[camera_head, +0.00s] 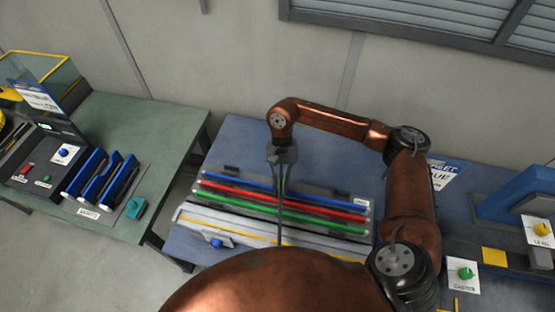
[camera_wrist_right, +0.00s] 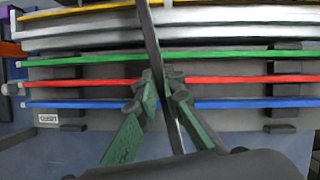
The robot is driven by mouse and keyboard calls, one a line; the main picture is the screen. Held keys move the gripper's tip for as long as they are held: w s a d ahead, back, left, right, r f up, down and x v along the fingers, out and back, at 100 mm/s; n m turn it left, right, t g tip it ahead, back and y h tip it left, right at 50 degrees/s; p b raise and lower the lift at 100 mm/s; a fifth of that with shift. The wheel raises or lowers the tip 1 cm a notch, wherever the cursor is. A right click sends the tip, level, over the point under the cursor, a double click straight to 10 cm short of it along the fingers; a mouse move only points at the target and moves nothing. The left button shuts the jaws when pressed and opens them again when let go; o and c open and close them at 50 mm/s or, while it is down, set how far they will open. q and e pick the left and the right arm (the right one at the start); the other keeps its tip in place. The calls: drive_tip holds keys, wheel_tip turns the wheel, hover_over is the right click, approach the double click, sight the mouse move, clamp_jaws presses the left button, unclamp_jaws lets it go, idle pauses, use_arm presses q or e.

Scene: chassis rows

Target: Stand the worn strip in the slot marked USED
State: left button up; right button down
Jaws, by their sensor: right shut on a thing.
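My right gripper (camera_head: 282,160) is above the rack on the blue table. It is shut on a thin dark strip, which hangs down across the rack in the head view (camera_head: 280,212). In the right wrist view the gripper (camera_wrist_right: 160,92) pinches the dark strip (camera_wrist_right: 152,40) between its green-padded fingers, and the strip crosses the coloured bars. The dark rack (camera_head: 205,177) holds a blue bar (camera_head: 235,182), a red bar (camera_head: 330,212) and a green bar (camera_head: 235,206). A small white label (camera_wrist_right: 47,117) sits at the rack's end; its text is too small to read. My left gripper is out of view.
A pale rail with a yellow line (camera_head: 195,219) runs along the near side of the rack. A green table (camera_head: 160,122) with blue-handled items (camera_head: 92,172) stands left. A blue machine (camera_head: 515,192) and a green knob panel (camera_head: 463,274) are right. Blue tabletop (camera_head: 250,137) behind the rack is clear.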

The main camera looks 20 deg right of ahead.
drive_tip(key=w+d+m+t+y+p, duration=0.1)
drive_tip(key=w+d+m+t+p, duration=0.25)
drive_tip(key=m, duration=0.65)
drive_tip(key=w+d+m+t+y+p, duration=0.15)
drive_tip(key=w+m+t+p, duration=0.25)
drive_tip(key=m, duration=0.6)
use_arm(q)
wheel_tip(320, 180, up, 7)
drive_tip(key=b, duration=0.2)
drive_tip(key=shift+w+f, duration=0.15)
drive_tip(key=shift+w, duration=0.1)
use_arm(e)
drive_tip(key=shift+g+h, duration=0.25)
drive_tip(key=shift+h, duration=0.2)
drive_tip(key=shift+s+d+f, duration=0.1)
drive_tip(key=shift+d+f, duration=0.05)
drive_tip(key=shift+f, duration=1.15)
drive_tip(key=shift+s+d+f, duration=0.1)
drive_tip(key=shift+d+f, duration=0.05)
drive_tip(key=shift+f, duration=1.1)
use_arm(q)
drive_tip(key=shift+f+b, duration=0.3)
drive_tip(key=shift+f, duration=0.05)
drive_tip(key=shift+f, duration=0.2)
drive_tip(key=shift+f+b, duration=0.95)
drive_tip(key=shift+b, duration=0.2)
use_arm(e)
drive_tip(key=shift+f, duration=1.05)
